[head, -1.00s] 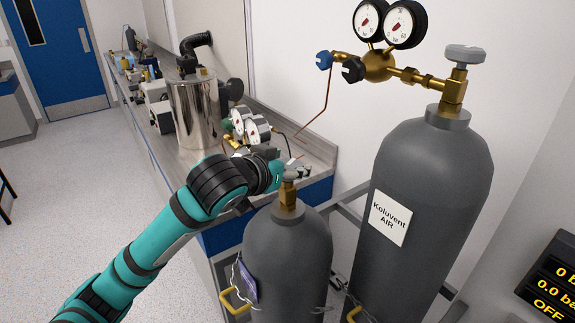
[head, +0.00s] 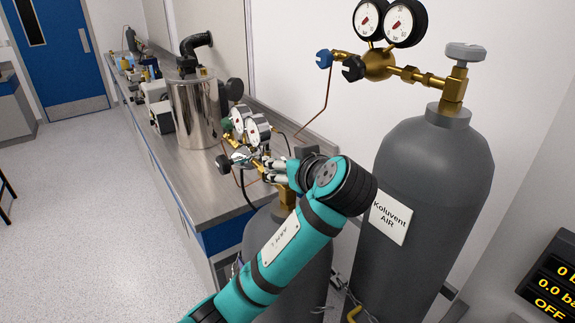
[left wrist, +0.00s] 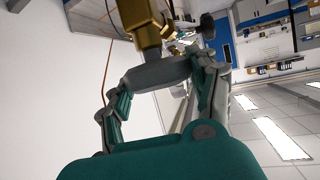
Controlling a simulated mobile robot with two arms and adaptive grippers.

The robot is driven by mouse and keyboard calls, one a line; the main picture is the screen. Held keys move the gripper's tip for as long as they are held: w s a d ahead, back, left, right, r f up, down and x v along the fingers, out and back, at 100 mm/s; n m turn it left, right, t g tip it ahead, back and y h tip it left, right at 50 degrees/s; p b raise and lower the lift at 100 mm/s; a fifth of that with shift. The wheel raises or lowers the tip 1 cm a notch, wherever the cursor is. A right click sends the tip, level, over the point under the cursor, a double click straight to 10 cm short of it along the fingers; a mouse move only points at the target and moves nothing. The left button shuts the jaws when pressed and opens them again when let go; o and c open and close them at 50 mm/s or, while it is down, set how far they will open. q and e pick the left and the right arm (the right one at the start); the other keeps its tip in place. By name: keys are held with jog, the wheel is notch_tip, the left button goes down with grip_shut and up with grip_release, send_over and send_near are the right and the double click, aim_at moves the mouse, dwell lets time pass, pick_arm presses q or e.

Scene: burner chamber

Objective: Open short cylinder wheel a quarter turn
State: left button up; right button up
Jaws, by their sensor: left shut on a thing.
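The short grey cylinder (head: 305,280) stands left of the tall one, partly hidden behind my left arm. Its brass valve (head: 286,198) shows just below my left gripper (head: 275,170), which comes at it from the right. My gripper hides the wheel in the head view. In the left wrist view, the round grey wheel (left wrist: 155,73) sits on the brass stem (left wrist: 140,22), between the two fingers of my left gripper (left wrist: 157,78). The fingers are shut on its rim from opposite sides. My right gripper is out of view.
The tall grey cylinder (head: 430,185), labelled "Koluvent AIR", stands close to my left wrist. A dark display (head: 552,285) is at lower right. Floor at left is open.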

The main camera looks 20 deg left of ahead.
pick_arm(q)
jog(key=shift+n+g+y, duration=0.9)
jog(key=shift+n, duration=0.2)
jog(key=o, duration=1.2)
jog(key=shift+c, duration=0.2)
notch_tip(320, 180, up, 10)
jog(key=shift+f, duration=0.1)
